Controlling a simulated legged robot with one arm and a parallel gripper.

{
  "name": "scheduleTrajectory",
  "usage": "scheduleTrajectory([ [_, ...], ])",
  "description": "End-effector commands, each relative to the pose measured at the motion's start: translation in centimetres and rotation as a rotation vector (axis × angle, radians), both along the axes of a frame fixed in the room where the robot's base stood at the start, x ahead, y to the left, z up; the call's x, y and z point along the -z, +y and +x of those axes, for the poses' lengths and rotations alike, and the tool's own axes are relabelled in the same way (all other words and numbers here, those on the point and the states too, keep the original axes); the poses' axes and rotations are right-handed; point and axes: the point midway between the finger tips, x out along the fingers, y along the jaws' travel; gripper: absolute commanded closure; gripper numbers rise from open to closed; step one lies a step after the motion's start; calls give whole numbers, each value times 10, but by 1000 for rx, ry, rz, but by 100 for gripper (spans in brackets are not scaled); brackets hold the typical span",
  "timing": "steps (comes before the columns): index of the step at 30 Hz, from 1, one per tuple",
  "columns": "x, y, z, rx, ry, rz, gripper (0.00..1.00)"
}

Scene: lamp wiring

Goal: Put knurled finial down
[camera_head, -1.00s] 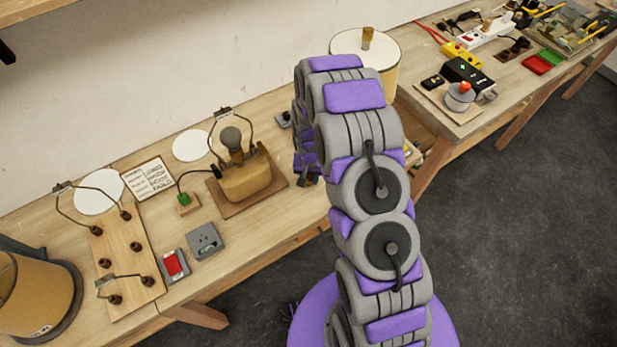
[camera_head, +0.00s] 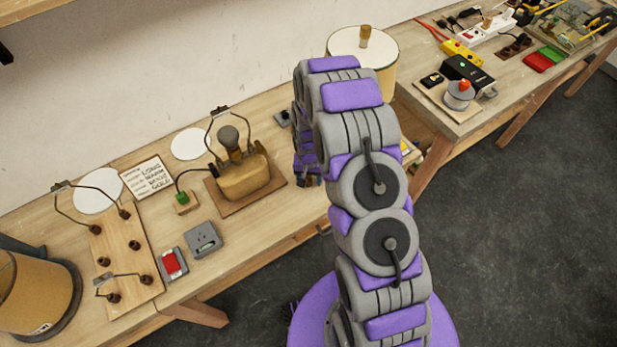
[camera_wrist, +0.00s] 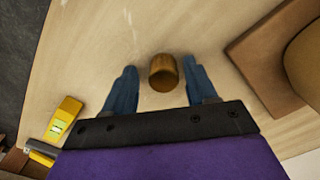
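The knurled finial (camera_wrist: 163,73), a small brown-gold cylinder, shows in the wrist view upright between the two blue fingers of my gripper (camera_wrist: 161,85). A narrow gap shows on each side of it, so the gripper is open around it. It appears to stand on the pale wooden tabletop (camera_wrist: 150,25); whether its base touches the wood is hard to see. In the head view my gripper (camera_head: 308,180) is low over the bench, partly hidden by my arm, and the finial cannot be made out there.
A brown lamp base (camera_head: 244,177) on a wooden board (camera_head: 222,203) stands left of my gripper; its board (camera_wrist: 250,55) is at the right in the wrist view. A yellow item (camera_wrist: 66,117) lies at the lower left there. A white-topped shade (camera_head: 345,42) stands behind my arm.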

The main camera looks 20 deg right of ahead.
Motion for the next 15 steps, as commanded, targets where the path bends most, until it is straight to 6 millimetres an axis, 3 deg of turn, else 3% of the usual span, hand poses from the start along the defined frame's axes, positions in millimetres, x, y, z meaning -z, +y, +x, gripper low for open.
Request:
scheduleTrajectory([
  [15, 0, 1, 0, -1, 0, -1, 43],
])
